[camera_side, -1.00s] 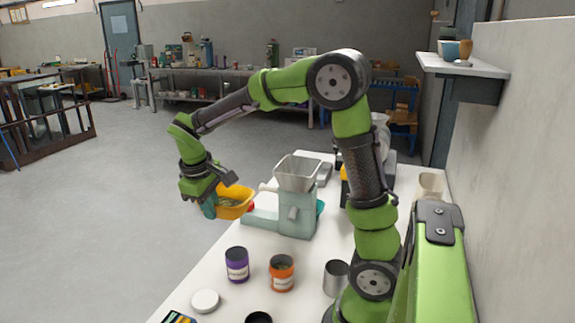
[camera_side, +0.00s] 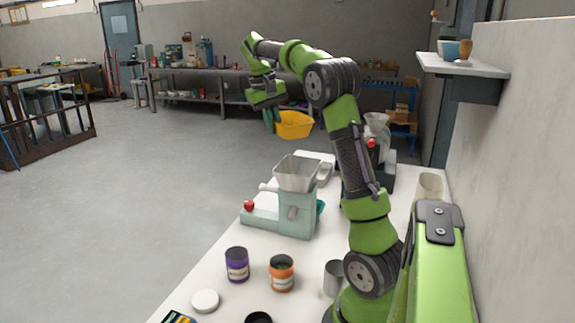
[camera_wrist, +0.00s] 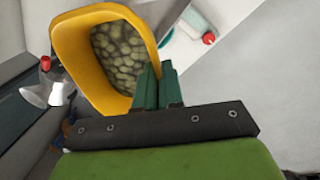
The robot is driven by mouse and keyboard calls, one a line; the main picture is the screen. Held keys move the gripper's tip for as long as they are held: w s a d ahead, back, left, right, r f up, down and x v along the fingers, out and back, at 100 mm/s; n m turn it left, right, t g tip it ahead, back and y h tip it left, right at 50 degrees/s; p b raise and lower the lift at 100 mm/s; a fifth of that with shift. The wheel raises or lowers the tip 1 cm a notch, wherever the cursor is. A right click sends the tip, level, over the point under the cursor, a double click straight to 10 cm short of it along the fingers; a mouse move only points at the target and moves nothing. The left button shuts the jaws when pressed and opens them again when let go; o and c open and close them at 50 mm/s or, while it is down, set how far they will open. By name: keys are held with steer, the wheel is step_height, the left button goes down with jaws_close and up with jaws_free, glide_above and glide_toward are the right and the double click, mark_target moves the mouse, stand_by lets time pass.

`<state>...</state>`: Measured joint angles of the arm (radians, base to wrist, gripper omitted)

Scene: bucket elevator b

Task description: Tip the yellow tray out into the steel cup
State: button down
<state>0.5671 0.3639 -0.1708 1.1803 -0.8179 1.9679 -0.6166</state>
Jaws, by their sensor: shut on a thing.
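My gripper (camera_side: 269,119) is shut on the yellow tray (camera_side: 294,125) and holds it high above the far end of the table, behind the mint-green machine. In the wrist view, the green fingers (camera_wrist: 158,86) hold the tray's near wall, and the yellow tray (camera_wrist: 75,50) is full of round greenish pieces (camera_wrist: 118,58). In the side view the tray looks about level. The steel cup (camera_side: 333,277) stands on the table near my arm's base, far from the tray and partly hidden by my arm.
The mint-green machine (camera_side: 292,210) with a grey hopper (camera_side: 297,172) and red knob stands mid-table. A dark machine with a clear hopper (camera_side: 378,126) stands behind my arm. A purple jar (camera_side: 237,264), orange jar (camera_side: 281,273) and white lid (camera_side: 205,301) stand in front. A wall is on the right.

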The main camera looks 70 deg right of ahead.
mark_target(301, 127)
steer(key=s+d+m, duration=0.1)
steer(key=s, duration=0.1)
steer(key=s+d+f+m, duration=0.1)
steer(key=s, duration=0.1)
steer(key=s+d+m, duration=0.1)
steer(key=s, duration=0.1)
steer(key=shift+s+d+f+g, duration=0.1)
steer(key=shift+s+f+g, duration=0.05)
steer(key=shift+s+g, duration=0.15)
steer(key=s+a+f+m+y, duration=0.1)
steer(key=s+a+f+m, duration=0.1)
steer(key=s+m, duration=0.3)
steer(key=s+a+f+m+y, duration=0.1)
steer(key=s+f+m, duration=0.3)
steer(key=s, duration=0.7)
steer(key=s+a+f+m+y, duration=0.1)
steer(key=s+a+f+m, duration=0.2)
steer(key=s+m, duration=0.3)
steer(key=s+a, duration=0.1)
steer(key=s, duration=0.2)
steer(key=shift+f+y, duration=0.2)
steer(key=shift+y, duration=0.1)
steer(key=shift+w+a, duration=0.1)
steer(key=shift+w, duration=0.05)
